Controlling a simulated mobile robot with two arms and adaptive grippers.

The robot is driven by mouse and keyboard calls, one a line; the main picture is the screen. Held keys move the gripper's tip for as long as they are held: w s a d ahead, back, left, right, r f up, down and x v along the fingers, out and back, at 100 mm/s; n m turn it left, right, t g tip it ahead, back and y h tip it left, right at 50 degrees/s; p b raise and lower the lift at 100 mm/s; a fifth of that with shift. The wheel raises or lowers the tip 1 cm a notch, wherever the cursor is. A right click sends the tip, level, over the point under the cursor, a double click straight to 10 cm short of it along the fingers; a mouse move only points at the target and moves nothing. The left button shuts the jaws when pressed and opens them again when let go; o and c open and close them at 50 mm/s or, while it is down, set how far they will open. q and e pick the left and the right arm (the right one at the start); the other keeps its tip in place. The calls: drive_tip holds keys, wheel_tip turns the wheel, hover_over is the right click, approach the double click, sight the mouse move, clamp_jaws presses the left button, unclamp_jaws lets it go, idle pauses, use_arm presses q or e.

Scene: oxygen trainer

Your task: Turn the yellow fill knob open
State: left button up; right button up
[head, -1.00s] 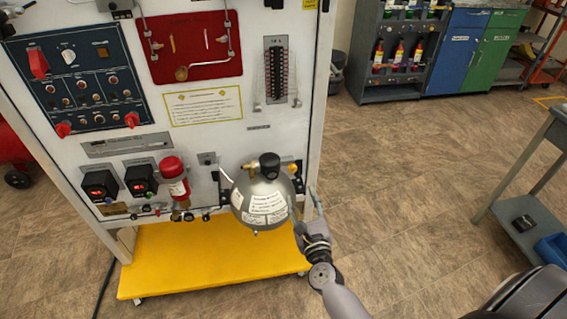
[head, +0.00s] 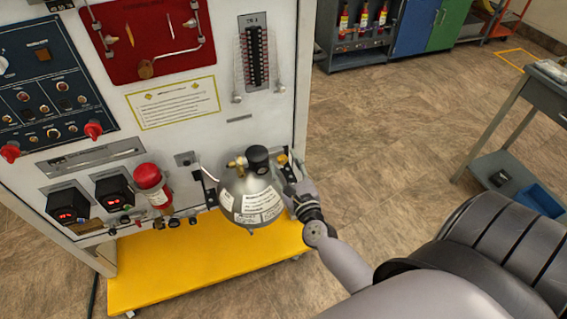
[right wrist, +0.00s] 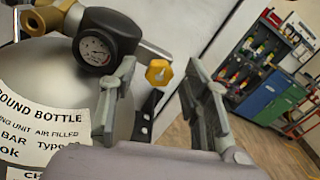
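The yellow fill knob (head: 282,160) sits at the right side of the round silver bottle (head: 240,187) on the trainer panel. In the right wrist view the yellow knob (right wrist: 158,72) shows between and beyond the two fingers. My right gripper (head: 291,190) is at the bottle's right side, just below the knob; in the right wrist view its fingers (right wrist: 160,88) are spread apart with nothing between the tips. Contact with the knob is not visible. A dark gauge (right wrist: 97,50) is left of the knob. My left gripper is not in view.
The bottle's valve with black cap (head: 257,158) stands left of the knob. The white panel edge lies behind. A yellow base (head: 190,262) is below. A grey bench (head: 535,100) stands right, with open floor between.

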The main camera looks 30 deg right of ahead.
drive_tip(key=c, duration=0.7)
clamp_jaws()
